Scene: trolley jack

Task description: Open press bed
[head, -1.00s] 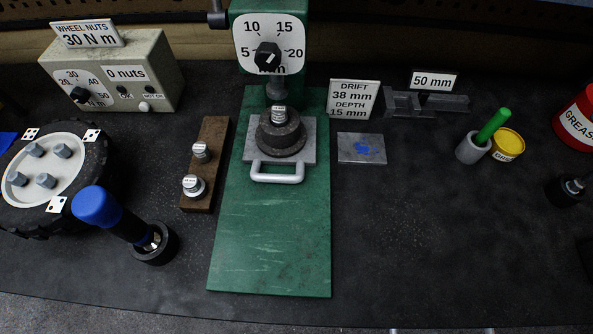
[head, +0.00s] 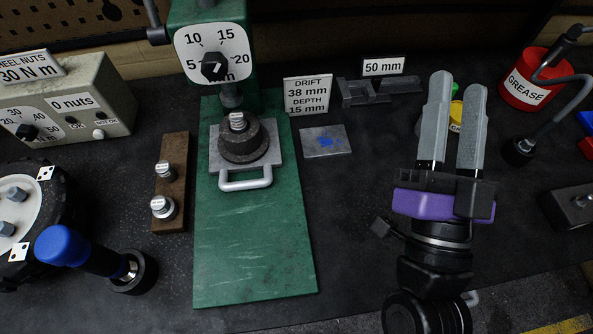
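The press bed is a grey sliding plate (head: 216,160) with a silver U-shaped handle (head: 246,182) at its front edge. It sits at the back of the green press base (head: 255,250), under the press ram (head: 231,97). A dark round hub (head: 243,143) stands on the plate with a small silver drift (head: 238,121) upright on top. My gripper (head: 456,85) is at the right, above the bench, with its two grey fingers pointing away and a gap between them. It is open and empty, well to the right of the handle.
A wooden block (head: 171,185) with silver drifts stands left of the press base. A blue-handled tool (head: 85,254) stands nearer the front left. A grey plate with a blue mark (head: 325,141) lies right of the press. A red grease tub (head: 532,82) stands at the back right.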

